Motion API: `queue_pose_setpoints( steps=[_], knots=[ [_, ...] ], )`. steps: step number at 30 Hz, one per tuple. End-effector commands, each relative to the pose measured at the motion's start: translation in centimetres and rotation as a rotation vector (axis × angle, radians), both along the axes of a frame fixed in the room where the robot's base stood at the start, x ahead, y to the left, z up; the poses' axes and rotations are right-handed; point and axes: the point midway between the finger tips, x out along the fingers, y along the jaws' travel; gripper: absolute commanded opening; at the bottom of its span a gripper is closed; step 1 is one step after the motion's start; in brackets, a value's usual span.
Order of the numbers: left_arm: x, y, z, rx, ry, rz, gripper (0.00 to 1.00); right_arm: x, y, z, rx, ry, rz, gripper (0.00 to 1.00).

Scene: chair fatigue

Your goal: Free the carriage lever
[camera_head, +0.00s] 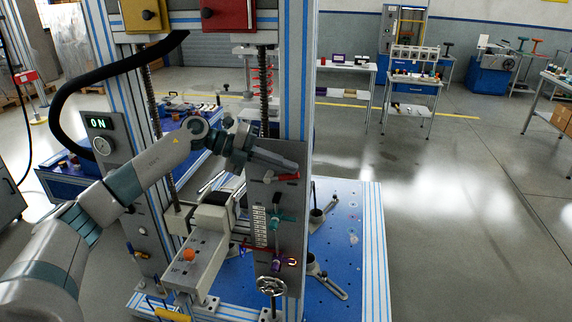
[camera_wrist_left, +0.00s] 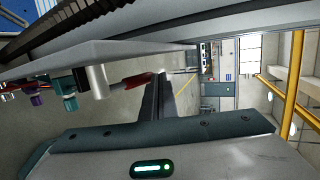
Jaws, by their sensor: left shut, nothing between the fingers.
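An upright grey control panel (camera_head: 262,215) on the machine frame carries several coloured levers. A red-handled lever (camera_head: 288,177) is at its top, a teal one (camera_head: 285,217) below it and a purple knob (camera_head: 277,264) lower down. I cannot tell by label which is the carriage lever. My left gripper (camera_head: 294,166) is shut and empty, just above the red lever in the head view. In the left wrist view its closed fingers (camera_wrist_left: 157,98) lie beside the red handle (camera_wrist_left: 139,80); I cannot tell whether they touch. My right gripper is not in view.
A handwheel (camera_head: 271,286) sits below the panel. The grey carriage block (camera_head: 205,250) with an orange knob (camera_head: 189,255) is left of it. The blue base plate (camera_head: 350,225) holds clamps. A frame post (camera_head: 296,80) rises close behind my gripper. Floor to the right is open.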

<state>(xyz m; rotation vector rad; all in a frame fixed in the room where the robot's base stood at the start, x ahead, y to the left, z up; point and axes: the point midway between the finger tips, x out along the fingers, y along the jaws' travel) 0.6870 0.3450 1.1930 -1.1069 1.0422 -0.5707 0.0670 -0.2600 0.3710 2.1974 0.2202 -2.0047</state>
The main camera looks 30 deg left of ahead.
Motion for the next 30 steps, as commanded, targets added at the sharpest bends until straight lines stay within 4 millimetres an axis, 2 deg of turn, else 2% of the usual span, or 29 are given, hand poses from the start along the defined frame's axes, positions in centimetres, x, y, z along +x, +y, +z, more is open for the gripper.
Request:
queue_pose_setpoints(
  steps=[8,19,30],
  knots=[
    [0.3,-0.9,-1.1,0.000,-0.001,0.000,0.00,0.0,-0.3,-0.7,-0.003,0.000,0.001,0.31],
    [0.4,-1.3,-1.5,-0.001,0.000,0.000,0.00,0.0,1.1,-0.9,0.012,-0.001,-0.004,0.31],
    [0.4,-1.3,-1.5,-0.001,0.000,0.000,0.00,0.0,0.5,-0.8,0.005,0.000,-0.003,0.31]
  ],
)
